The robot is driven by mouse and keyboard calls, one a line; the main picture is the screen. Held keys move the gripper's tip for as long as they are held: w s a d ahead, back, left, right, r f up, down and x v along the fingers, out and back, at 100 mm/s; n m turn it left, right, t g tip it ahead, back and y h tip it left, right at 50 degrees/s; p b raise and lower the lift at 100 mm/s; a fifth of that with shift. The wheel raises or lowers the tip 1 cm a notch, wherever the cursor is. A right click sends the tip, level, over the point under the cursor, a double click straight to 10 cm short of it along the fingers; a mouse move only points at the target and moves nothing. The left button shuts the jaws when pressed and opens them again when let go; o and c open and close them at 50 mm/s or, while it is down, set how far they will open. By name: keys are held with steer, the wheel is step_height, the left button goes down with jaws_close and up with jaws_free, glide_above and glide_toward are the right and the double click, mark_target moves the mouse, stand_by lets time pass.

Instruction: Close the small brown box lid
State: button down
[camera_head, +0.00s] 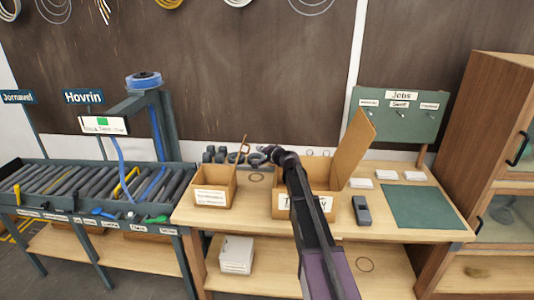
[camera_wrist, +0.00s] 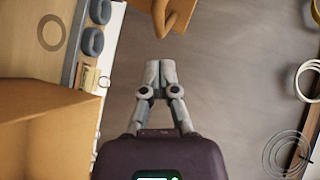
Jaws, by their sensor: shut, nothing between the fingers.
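The small brown box (camera_head: 213,196) stands on the wooden bench, left of my arm in the head view. Its lid (camera_head: 239,158) stands up, seen nearly edge-on and leaning slightly right, so the box is open. My gripper (camera_head: 253,158) is just right of the lid in the head view. In the wrist view my gripper (camera_wrist: 160,68) is shut and empty, its fingertips together. A brown wooden piece with a loop (camera_wrist: 176,14), probably part of the lid, shows beyond the fingertips with a gap between them.
A larger brown box (camera_head: 322,206) with its lid (camera_head: 354,143) raised stands behind my arm. Grey rolls (camera_head: 214,155) line the back of the bench. A dark handheld device (camera_head: 362,210), white boxes (camera_head: 387,175) and a green mat (camera_head: 417,206) lie to the right.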

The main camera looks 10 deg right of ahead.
steer(key=shift+w+a+f, duration=0.15)
steer(key=shift+a, duration=0.4)
steer(key=shift+w+a+f, duration=0.15)
steer(key=shift+a, duration=0.4)
steer(key=shift+a+r, duration=0.1)
steer(key=shift+r, duration=0.05)
steer(key=shift+w+a+r+p, duration=0.1)
steer(key=shift+a+p, duration=0.2)
steer(key=shift+p, duration=0.05)
